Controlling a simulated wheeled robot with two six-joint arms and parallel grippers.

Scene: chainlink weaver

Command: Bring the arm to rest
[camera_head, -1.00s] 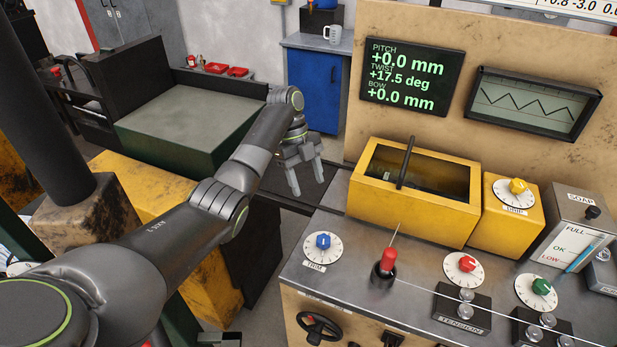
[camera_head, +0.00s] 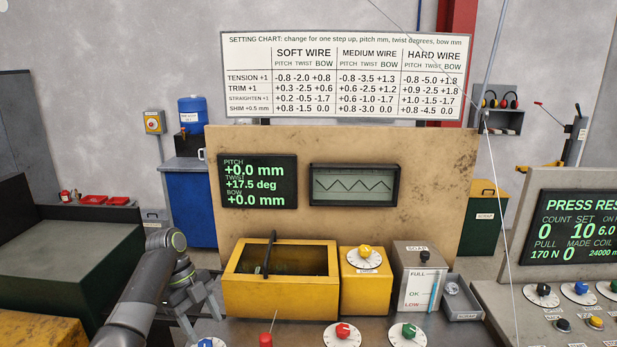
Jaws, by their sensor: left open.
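My left arm (camera_head: 140,290) comes in from the lower left of the head view. My left gripper (camera_head: 204,318) points downward with its fingers apart and nothing between them. It is just left of the yellow open-topped box (camera_head: 280,298), over or near the left end of the control bench; whether it touches the bench cannot be told. My right arm and gripper are not in view.
A soap box (camera_head: 416,290) stands right. The readout screen (camera_head: 258,181) shows twist +17.5 deg, pitch and bow +0.0.

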